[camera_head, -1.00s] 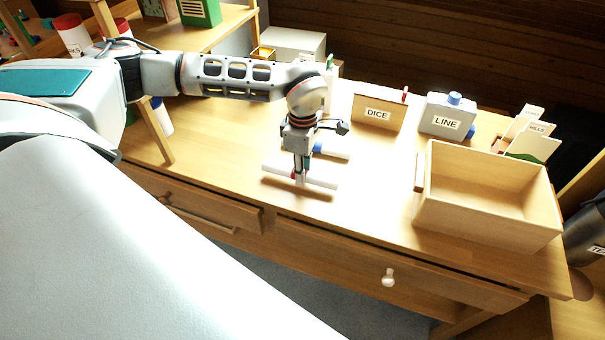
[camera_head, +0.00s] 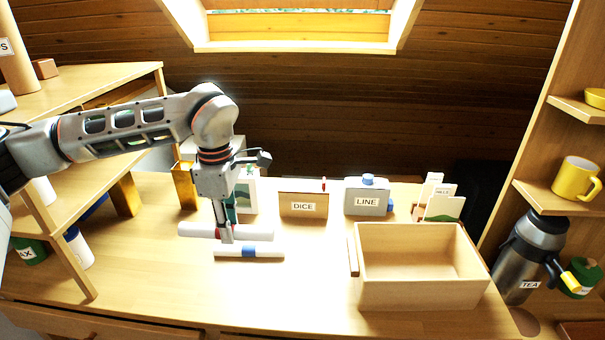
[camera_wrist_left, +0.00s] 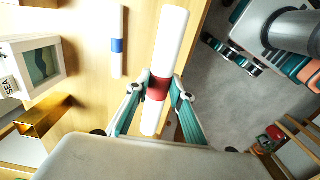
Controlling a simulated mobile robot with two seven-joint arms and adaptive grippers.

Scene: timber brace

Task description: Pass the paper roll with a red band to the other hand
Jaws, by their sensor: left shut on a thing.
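My left gripper (camera_head: 226,238) points down and is shut on the paper roll with a red band (camera_head: 255,234), around its red middle. The white roll lies level and appears raised above the table. In the left wrist view the roll with its red band (camera_wrist_left: 158,88) sits between the two teal-lined fingers (camera_wrist_left: 157,100), with a white end sticking out on either side. A similar white roll with a blue band (camera_head: 249,252) lies on the table, apart from the held one. My right gripper cannot be made out in these views.
An open wooden box (camera_head: 425,294) stands on the table at right. A brass-coloured holder (camera_head: 184,187) is at the left. Shelves flank both sides. The table front between shelf and box is largely clear.

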